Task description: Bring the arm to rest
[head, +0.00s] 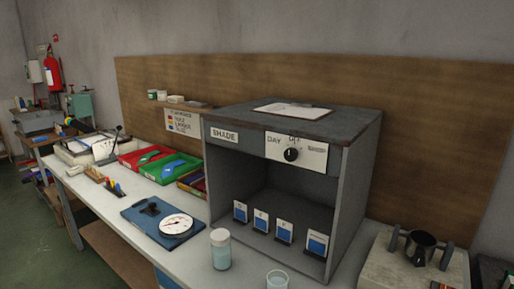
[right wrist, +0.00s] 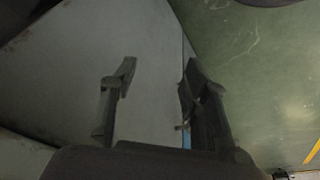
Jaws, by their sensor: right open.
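My right gripper (right wrist: 158,76) shows in the right wrist view with its two dark fingers apart and nothing between them. Behind the fingers lie a plain grey surface and, to the right, green floor (right wrist: 240,60). I cannot tell what the grey surface belongs to. Neither arm shows in the head view, and my left gripper is in no view.
The long workbench (head: 95,195) carries a grey shade cabinet (head: 225,165) with several blue cards inside. On it are a blue board with a dial (head: 176,225), a lidded jar (head: 220,250), a glass (head: 277,281), and red (head: 127,160) and green (head: 150,173) trays.

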